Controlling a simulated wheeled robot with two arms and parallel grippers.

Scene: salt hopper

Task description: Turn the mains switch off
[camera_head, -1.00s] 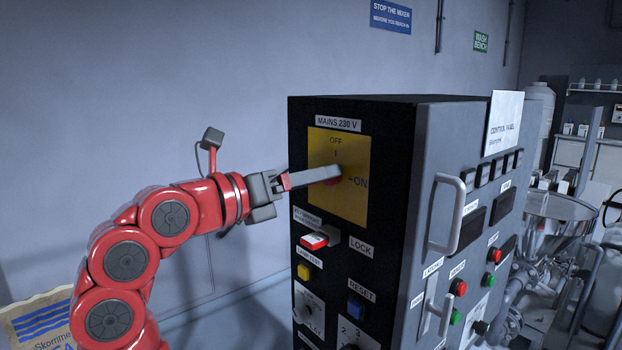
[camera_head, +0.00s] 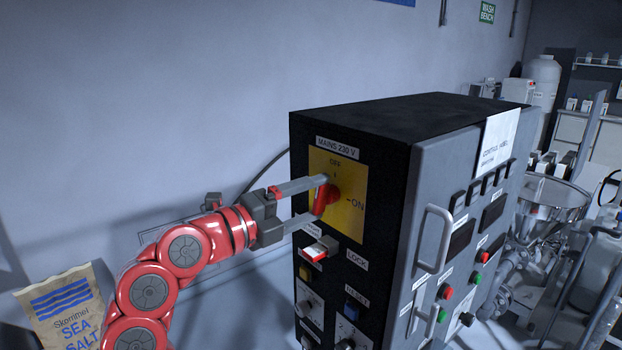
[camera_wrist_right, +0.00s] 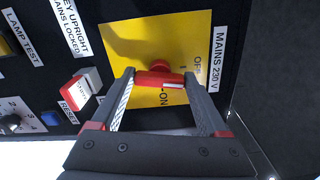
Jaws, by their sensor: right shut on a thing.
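The mains switch is a red rotary handle (camera_head: 327,199) on a yellow plate (camera_head: 350,223) marked OFF at the top and ON at the right. My right gripper (camera_head: 320,198) is shut on this handle, one finger above it and one below. In the right wrist view the red handle (camera_wrist_right: 155,78) lies between the two fingertips (camera_wrist_right: 160,76), its length running from finger to finger. In the head view the handle looks nearly upright, tilted a little. Fingers partly cover its ends. My left gripper is not in view.
Below the plate are a red-and-white lock switch (camera_head: 318,250), a yellow lamp-test button (camera_head: 305,273) and a blue reset button (camera_head: 351,305). The cabinet's front has a grey handle (camera_head: 435,240). A sea salt sack (camera_head: 65,310) stands at lower left.

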